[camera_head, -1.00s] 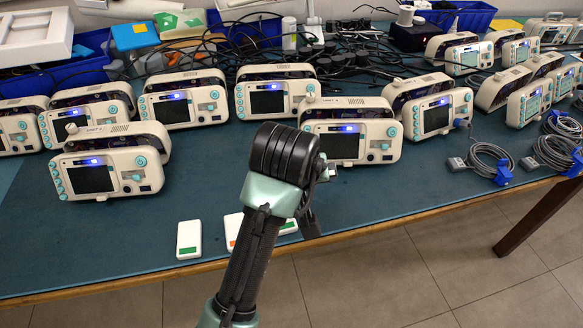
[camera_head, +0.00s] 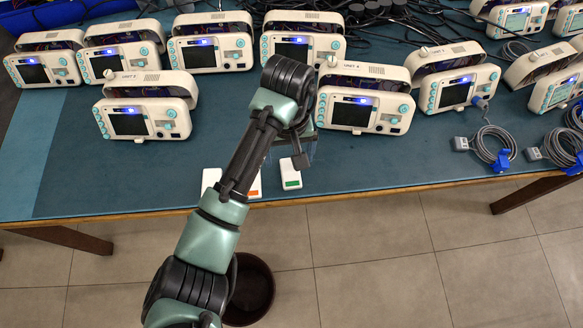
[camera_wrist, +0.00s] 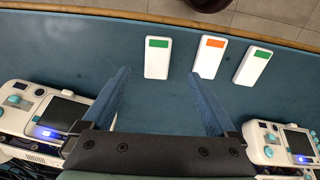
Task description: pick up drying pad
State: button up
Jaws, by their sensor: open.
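Three flat white slabs lie near the table's front edge; nothing marks any as the drying pad, so I cannot tell which it is. One green-labelled slab (camera_head: 290,180) also shows in the wrist view (camera_wrist: 157,62), just beyond my fingertips. The orange-labelled slab (camera_wrist: 209,60) lies beside it and is mostly behind my arm in the head view. Another green-labelled slab (camera_wrist: 252,68) lies farther right in the wrist view and is partly hidden in the head view (camera_head: 210,178). My gripper (camera_wrist: 160,74) is open and empty above the table, fingers spread apart.
Cream monitors stand close on both sides of my gripper, one at left (camera_head: 145,108) and one at right (camera_head: 362,98). Coiled grey cables (camera_head: 490,145) lie at the right. A dark round bin (camera_head: 262,290) stands on the floor. The blue table (camera_head: 120,185) is bare at front left.

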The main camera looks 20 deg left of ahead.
aim_at(291, 172)
jog(key=f, duration=0.5)
jog(key=w+f, duration=0.1)
jog(key=f, duration=0.2)
jog(key=shift+f, duration=0.2)
jog(key=shift+s, duration=0.1)
jog(key=c, duration=1.4)
notch_tip(291, 172, up, 10)
jog(key=shift+r, duration=0.1)
jog(key=shift+c, duration=0.2)
jog(key=shift+d, duration=0.1)
